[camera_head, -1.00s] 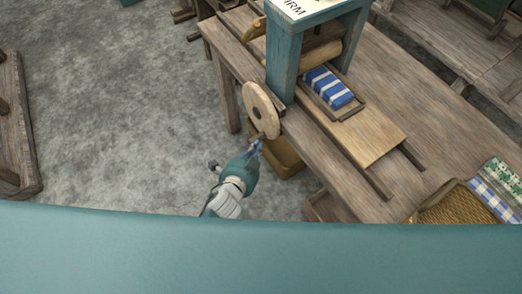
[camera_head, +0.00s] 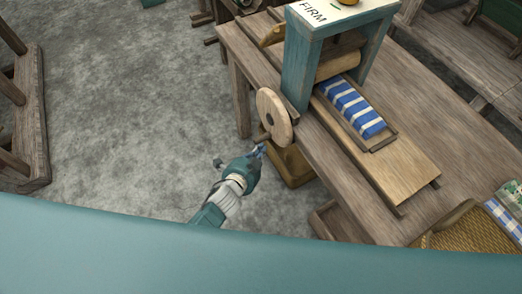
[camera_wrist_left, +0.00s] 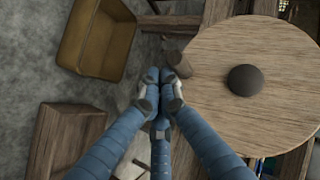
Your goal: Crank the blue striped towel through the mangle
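The blue striped towel (camera_head: 353,108) lies in a shallow wooden tray (camera_head: 384,143) on the mangle's board (camera_head: 395,168), its far end close to the roller (camera_head: 338,66). The mangle has a blue-green frame (camera_head: 298,75) and a round wooden crank wheel (camera_head: 274,117). The wheel also shows in the left wrist view (camera_wrist_left: 255,110), with its peg handle (camera_wrist_left: 179,63) at the rim. My left gripper (camera_head: 259,151) is at the peg, below left of the wheel's hub. Its fingertips (camera_wrist_left: 161,85) are closed together against or beside the peg; no clear grip around it shows. My right gripper is out of view.
The mangle stands on a wooden table (camera_head: 450,125). A yellow-brown bin (camera_head: 292,166) is on the floor below the wheel. A woven basket (camera_head: 468,235) with folded cloths is at the lower right. Grey floor (camera_head: 120,110) is open to the left.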

